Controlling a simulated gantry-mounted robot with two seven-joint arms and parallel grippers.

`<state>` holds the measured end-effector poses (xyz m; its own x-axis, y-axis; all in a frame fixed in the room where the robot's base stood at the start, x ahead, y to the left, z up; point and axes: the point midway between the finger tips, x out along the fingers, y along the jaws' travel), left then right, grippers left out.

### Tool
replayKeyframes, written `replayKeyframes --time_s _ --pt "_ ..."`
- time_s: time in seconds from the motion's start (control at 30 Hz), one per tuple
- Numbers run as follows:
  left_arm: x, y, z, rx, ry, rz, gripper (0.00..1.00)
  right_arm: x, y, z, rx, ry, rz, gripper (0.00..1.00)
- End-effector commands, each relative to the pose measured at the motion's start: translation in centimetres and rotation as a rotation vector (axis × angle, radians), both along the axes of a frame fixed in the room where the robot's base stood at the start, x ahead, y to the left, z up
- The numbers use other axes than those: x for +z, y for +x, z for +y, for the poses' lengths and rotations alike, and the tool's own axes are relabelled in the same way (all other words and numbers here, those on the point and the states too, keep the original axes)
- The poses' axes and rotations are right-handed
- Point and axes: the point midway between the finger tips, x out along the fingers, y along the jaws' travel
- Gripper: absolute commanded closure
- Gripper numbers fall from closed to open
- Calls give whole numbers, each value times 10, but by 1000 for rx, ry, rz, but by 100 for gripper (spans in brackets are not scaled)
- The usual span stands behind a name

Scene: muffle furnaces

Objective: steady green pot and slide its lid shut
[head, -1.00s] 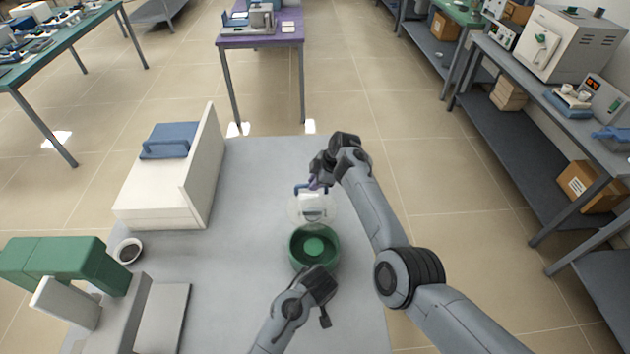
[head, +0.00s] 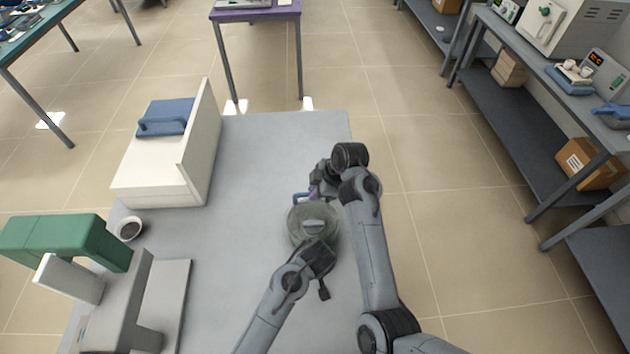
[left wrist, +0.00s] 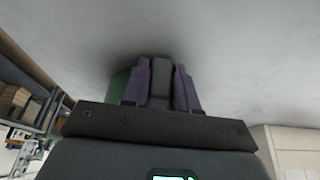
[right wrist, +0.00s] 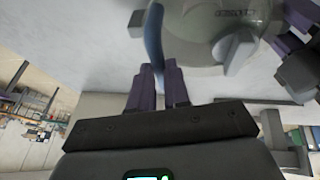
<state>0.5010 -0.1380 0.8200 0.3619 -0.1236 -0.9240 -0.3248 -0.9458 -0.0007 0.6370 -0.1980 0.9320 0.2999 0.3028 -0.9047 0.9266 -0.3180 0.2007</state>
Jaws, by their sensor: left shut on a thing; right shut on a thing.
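The green pot (head: 295,236) stands on the grey table, its inside now seen only through its clear round lid (head: 325,212). The lid lies over the pot's top and has a grey knob; whether it is fully seated I cannot tell. My right gripper (head: 314,189) is shut on the lid's blue handle (right wrist: 153,35), at the far side of the pot. My left gripper (left wrist: 160,65) is shut on a grey piece, apparently the pot's handle (left wrist: 160,85), at the near side. The pot's green wall shows beside its fingers. In the head view my left wrist hides that grip.
A small dark-filled dish (head: 129,229) and a green-topped device (head: 65,240) are at the left. The table between them and the pot is clear.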

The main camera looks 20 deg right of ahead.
Motion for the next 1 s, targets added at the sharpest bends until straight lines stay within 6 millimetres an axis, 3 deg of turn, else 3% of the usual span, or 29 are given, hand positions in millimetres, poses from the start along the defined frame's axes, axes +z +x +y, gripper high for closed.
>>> replayKeyframes --time_s 0.27,0.3,0.47,0.8,1.0 --pt "1 2 1 4 -2 -1 100 -3 -4 3 6 2 13 100" --pt "1 2 1 5 -2 -1 100 -3 -4 3 7 2 14 82" --pt "1 2 1 5 -3 -2 100 -2 -3 3 5 2 13 58" --pt "1 1 0 4 -2 -1 100 1 -3 1 3 2 6 58" --pt "1 1 0 3 -2 -2 100 17 -7 -4 1 2 4 58"
